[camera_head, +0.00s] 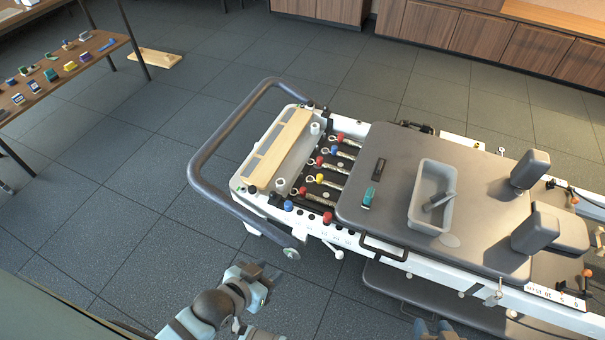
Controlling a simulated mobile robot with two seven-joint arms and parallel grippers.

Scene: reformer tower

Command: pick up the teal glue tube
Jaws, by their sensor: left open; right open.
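A small teal tube (369,196), which looks like the glue tube, lies on the grey padded carriage (395,150) of the reformer, left of a grey tray. My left gripper (262,274) is open and empty over the floor, in front of the reformer's left end and well apart from the tube. My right gripper (435,328) shows only in part at the bottom edge, in front of the reformer. It is open and also apart from the tube.
A dark bar (379,169) lies just behind the tube. The grey tray (416,210) holds a dark tool (439,201). Shoulder pads (534,232) stand at the right. A grey hoop rail (210,150) rounds the reformer's left end. A wooden table (95,45) with small items stands at upper left.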

